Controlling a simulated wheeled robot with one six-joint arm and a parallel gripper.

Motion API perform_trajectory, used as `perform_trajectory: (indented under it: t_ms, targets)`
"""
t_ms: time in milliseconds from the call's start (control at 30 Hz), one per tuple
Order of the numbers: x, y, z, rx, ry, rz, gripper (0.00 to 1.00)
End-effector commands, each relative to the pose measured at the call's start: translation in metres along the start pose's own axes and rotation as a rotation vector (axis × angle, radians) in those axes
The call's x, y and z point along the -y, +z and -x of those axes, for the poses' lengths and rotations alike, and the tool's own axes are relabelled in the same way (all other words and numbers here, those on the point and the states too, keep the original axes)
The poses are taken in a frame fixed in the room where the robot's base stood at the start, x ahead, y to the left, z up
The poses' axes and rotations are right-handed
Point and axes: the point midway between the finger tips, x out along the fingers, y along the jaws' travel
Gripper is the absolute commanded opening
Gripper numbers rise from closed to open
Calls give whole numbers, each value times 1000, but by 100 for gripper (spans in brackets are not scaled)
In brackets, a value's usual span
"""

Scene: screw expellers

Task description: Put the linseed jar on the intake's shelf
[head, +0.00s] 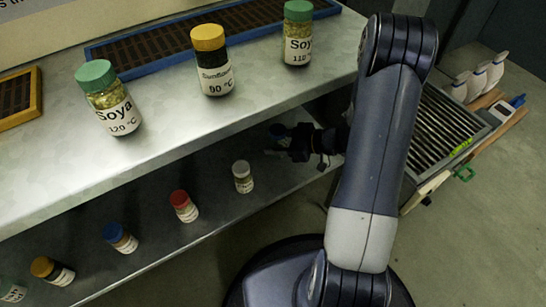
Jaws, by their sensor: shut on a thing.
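My gripper (278,145) is at the right part of the lower shelf (215,222), under the front edge of the upper metal counter (165,133). It is shut on a small jar with a blue lid (278,129), which is mostly hidden by the gripper and dark against the shadow. Its label cannot be read, so I cannot tell whether it is the linseed jar. I cannot tell whether the jar touches the shelf. No label reading linseed is legible. Which surface is the intake's shelf is not marked in view.
On the lower shelf stand a white-lidded jar (243,177), a red-lidded jar (184,206), another blue-lidded jar (121,238) and a yellow-lidded jar (53,271). The counter holds two Soya jars (108,100) (298,35) and a Sunflower jar (213,60). A slatted grate (447,130) lies right.

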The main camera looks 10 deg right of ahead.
Motion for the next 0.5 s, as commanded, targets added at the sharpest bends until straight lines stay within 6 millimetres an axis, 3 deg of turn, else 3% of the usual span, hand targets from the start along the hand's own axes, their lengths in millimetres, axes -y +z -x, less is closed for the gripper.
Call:
perform_trajectory:
  t_ms: [33,367,500]
  targets:
    - [0,13,-5,-1,0,-2,16]
    - [0,48,-20,-1,0,-1,16]
    - [0,51,-21,-1,1,1,16]
